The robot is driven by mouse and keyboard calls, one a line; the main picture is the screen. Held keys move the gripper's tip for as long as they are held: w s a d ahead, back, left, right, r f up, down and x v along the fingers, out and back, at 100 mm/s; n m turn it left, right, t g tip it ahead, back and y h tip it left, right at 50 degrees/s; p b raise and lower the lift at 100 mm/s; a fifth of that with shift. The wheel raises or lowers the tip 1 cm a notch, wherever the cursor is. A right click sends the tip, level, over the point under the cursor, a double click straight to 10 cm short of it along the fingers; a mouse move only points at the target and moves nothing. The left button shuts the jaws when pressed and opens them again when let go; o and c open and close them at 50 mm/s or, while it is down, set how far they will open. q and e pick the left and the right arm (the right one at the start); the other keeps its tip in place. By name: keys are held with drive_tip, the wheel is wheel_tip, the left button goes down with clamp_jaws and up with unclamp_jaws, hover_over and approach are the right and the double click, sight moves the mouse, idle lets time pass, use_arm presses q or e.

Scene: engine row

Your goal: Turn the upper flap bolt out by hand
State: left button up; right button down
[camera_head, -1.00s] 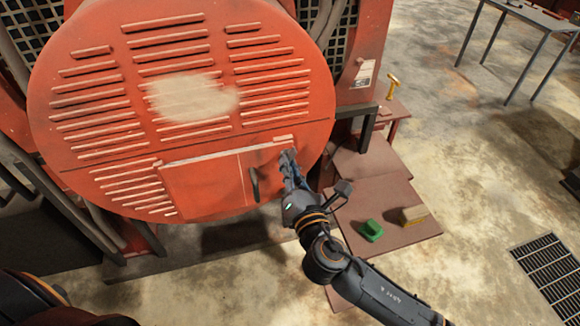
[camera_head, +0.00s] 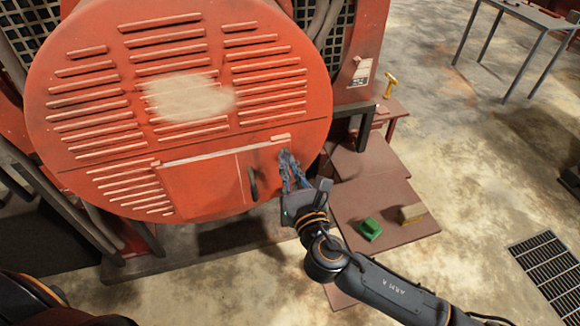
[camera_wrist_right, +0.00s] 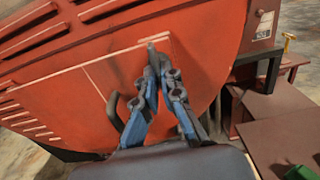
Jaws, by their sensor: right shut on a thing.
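The red flap (camera_head: 200,187) is a rectangular panel low on the round, slatted red cover (camera_head: 95,120). A dark curved handle (camera_head: 253,183) stands near its right side and also shows in the right wrist view (camera_wrist_right: 113,108). My right gripper (camera_head: 284,154) is at the flap's upper right, its fingertips against the red face. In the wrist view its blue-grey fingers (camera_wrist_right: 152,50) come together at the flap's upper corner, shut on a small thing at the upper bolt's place. The tips hide most of the bolt. My left gripper is not in view.
A low brown table (camera_head: 385,195) right of the cover carries a green object (camera_head: 370,229) and a tan block (camera_head: 411,213). A yellow tool (camera_head: 390,85) stands behind. A metal-legged table (camera_head: 490,45) is at the far right. A floor grate (camera_head: 548,265) lies lower right.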

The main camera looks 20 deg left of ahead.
drive_tip(key=shift+w+r, duration=0.15)
drive_tip(key=shift+r, duration=0.35)
drive_tip(key=c, duration=1.5)
unclamp_jaws()
drive_tip(key=shift+w+a+f, duration=0.2)
drive_tip(key=shift+a, duration=0.05)
drive_tip(key=shift+s+d+f, duration=0.1)
drive_tip(key=shift+f, duration=0.05)
drive_tip(key=v, duration=1.2)
